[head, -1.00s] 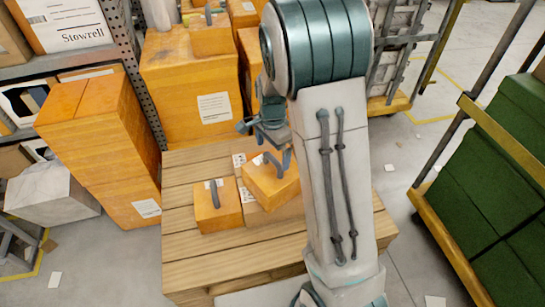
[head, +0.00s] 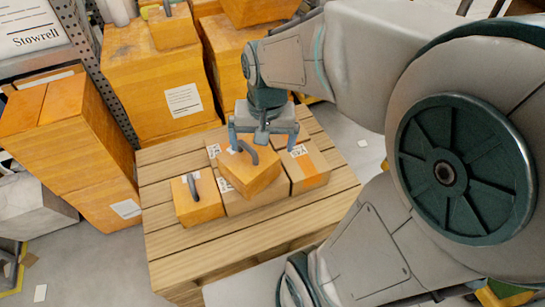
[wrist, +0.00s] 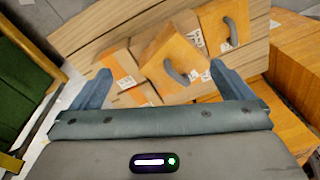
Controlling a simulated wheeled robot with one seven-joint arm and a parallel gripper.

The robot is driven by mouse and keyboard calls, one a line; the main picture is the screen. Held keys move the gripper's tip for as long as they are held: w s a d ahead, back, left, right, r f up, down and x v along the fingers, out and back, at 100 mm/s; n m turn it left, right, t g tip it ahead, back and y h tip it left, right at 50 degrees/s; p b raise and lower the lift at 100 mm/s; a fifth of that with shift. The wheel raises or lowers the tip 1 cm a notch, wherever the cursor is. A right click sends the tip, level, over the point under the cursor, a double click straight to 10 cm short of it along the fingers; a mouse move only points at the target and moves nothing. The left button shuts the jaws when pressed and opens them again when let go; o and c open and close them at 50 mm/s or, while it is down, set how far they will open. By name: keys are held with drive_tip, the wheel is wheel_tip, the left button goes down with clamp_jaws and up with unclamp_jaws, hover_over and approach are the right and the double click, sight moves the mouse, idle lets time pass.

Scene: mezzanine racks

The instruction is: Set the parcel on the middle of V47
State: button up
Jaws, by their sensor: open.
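An orange parcel (head: 252,180) with a dark handle rests askew on low cardboard boxes on the pallet. It also shows in the wrist view (wrist: 165,50). One cardboard box (head: 243,204) is under it; another (head: 314,168), with a tape strip and a printed label, lies to its right. The labels are too small to read surely, so I cannot tell which is V47. A smaller orange box (head: 205,207) with a handle stands at the left. My gripper (head: 262,136) is open and empty, close above the parcel's far side. In the wrist view the fingers (wrist: 160,70) straddle the parcel's handle region.
The wooden pallet (head: 190,240) has bare slats at the front and left. Large orange boxes (head: 155,80) stand behind it and tall ones (head: 80,150) at the left, beside a rack (head: 100,90). Green boxes (wrist: 20,90) show at the wrist view's left edge.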

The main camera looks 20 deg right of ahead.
drive_tip(key=s+n, duration=0.4)
drive_tip(key=s, duration=0.2)
drive_tip(key=shift+r, duration=0.1)
wheel_tip(320, 180, up, 16)
drive_tip(key=t+p, duration=0.1)
drive_tip(key=p, duration=1.3)
drive_tip(key=shift+s+a, duration=0.1)
